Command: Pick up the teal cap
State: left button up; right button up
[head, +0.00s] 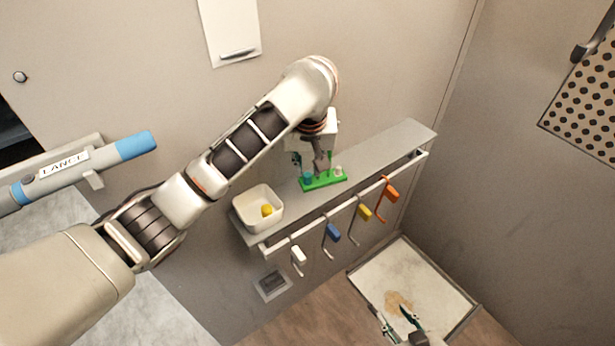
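A green rack (325,181) sits on the grey wall shelf. A small blue-teal cap (308,177) stands at its left end, and a whitish cap (339,171) stands at its right end. My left gripper (311,168) points down just above the rack, close to the blue-teal cap. The fingers are small and partly hidden by the wrist, so I cannot tell whether they are open or touch the cap. My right gripper (397,322) is at the bottom edge, its fingers apart and empty, far from the rack.
A white bin (240,213) with a yellow ball (267,210) stands at the left of the shelf (408,136). White, blue, yellow and orange hooks hang from the rail below it. A stained white panel (420,279) lies lower right. A lance (80,165) is at left.

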aim_at(307, 175)
pick_arm(q)
jog(key=x, duration=0.4)
jog(key=shift+w+f, duration=0.1)
jog(key=shift+w, duration=0.1)
jog(key=c, duration=0.3)
